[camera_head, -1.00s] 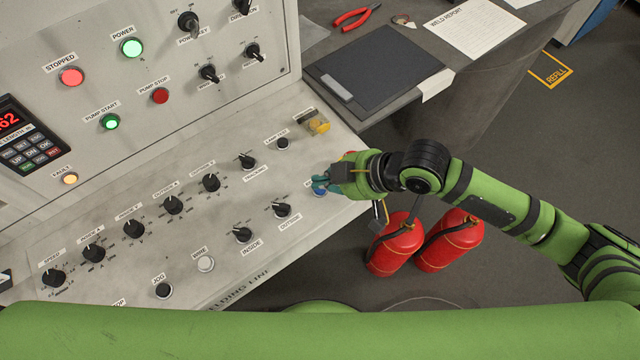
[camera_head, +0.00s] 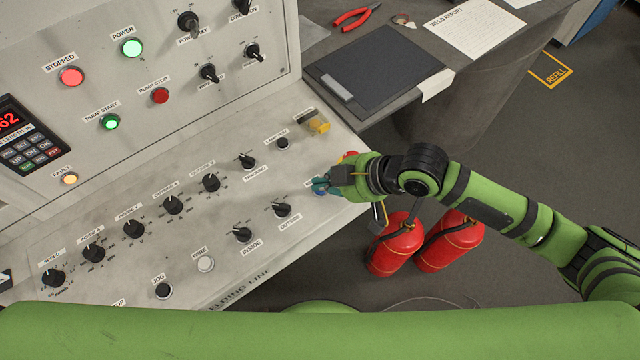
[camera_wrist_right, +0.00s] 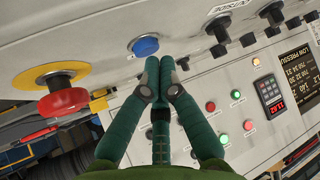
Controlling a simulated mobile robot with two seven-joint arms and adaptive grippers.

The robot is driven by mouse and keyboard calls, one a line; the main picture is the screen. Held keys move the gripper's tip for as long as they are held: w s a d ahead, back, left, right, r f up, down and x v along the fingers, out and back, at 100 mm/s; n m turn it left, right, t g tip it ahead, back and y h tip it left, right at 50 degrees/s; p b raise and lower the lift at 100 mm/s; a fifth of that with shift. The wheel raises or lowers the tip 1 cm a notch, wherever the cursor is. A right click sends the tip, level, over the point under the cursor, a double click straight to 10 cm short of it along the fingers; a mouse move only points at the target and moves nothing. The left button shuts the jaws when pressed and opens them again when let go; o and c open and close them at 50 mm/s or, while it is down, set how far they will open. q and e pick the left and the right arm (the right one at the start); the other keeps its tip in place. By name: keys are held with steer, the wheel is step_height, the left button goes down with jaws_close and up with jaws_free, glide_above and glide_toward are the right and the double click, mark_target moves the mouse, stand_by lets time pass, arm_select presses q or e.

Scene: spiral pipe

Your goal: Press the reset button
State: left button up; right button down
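The reset button is likely the blue button (camera_wrist_right: 145,46), on the sloped console panel in the right wrist view; its label is not legible. In the head view, the blue button (camera_head: 319,190) is largely covered by my right gripper (camera_head: 325,184). In the wrist view, my right gripper (camera_wrist_right: 160,62) has its green fingers together, empty, with the tips just beside and below the blue button. I cannot tell whether they touch it. My left gripper is not in view.
A red mushroom button (camera_wrist_right: 64,102) on a yellow plate (camera_wrist_right: 32,76) sits left of the blue button in the wrist view. Black knobs such as the outside knob (camera_head: 282,209) are nearby. Red cylinders (camera_head: 395,245) stand below my right arm. A dark desk (camera_head: 440,120) adjoins the console.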

steer(key=shift+f, duration=0.4)
stand_by(0.7)
steer(key=shift+r, duration=0.1)
steer(key=shift+r+p, duration=0.7)
steer(key=shift+p, duration=0.2)
step_height(320, 180, up, 5)
steer(key=p, duration=0.5)
steer(key=shift+r, duration=0.1)
steer(key=shift+s+a, duration=0.1)
stand_by(0.4)
